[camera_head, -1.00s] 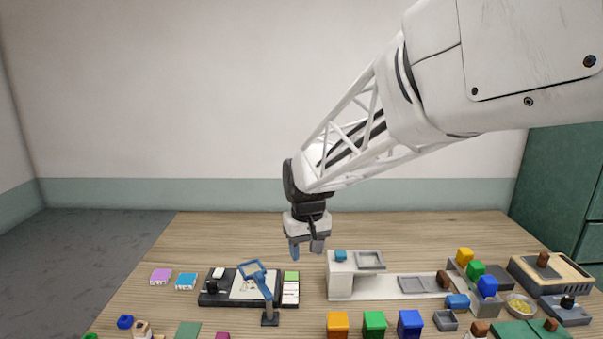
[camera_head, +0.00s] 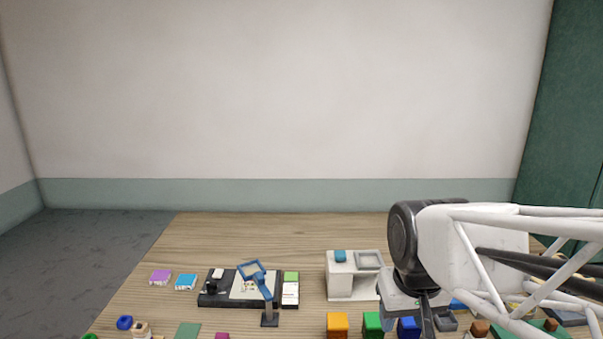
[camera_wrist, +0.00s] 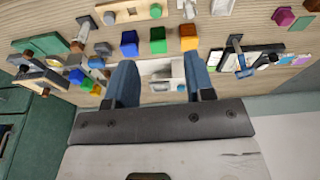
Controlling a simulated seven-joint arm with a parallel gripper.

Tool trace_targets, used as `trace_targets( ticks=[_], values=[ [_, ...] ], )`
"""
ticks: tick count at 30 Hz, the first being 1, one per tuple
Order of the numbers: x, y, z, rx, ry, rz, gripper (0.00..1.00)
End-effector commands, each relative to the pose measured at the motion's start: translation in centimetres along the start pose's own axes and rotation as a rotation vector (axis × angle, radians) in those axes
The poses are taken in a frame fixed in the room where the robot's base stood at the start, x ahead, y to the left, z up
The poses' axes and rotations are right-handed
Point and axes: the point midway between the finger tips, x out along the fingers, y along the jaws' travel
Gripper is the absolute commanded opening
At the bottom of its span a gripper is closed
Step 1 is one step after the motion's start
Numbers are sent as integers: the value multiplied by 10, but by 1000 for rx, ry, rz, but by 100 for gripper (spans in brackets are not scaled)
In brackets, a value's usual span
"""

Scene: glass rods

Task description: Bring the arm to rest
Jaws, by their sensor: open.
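My gripper (camera_wrist: 160,85) shows in the wrist view with its two blue fingers spread apart and nothing between them. In the head view my gripper (camera_head: 425,312) hangs at the lower right, in front of the right part of the table. My arm reaches in from the right edge and hides much of that side. I cannot tell its exact height above the table. The fingertips are mostly hidden or cut off in the head view.
The wooden table (camera_head: 225,232) holds an orange block (camera_head: 337,324), a green block (camera_head: 372,322), a blue block (camera_head: 408,327), a white stand (camera_head: 341,277) and a blue magnifier on a post (camera_head: 268,300). The table's back strip is bare. A green cabinet (camera_head: 570,130) stands at right.

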Motion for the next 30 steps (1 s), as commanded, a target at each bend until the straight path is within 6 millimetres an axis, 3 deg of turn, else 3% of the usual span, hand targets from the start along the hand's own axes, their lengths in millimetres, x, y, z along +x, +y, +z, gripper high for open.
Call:
trace_targets(
  ticks=[4, 10, 30],
  values=[
    [0, 10, 34, 39, 17, 7, 49],
    [2, 17, 60, 69, 32, 13, 49],
    [3, 18, 66, 76, 34, 14, 49]
  ],
)
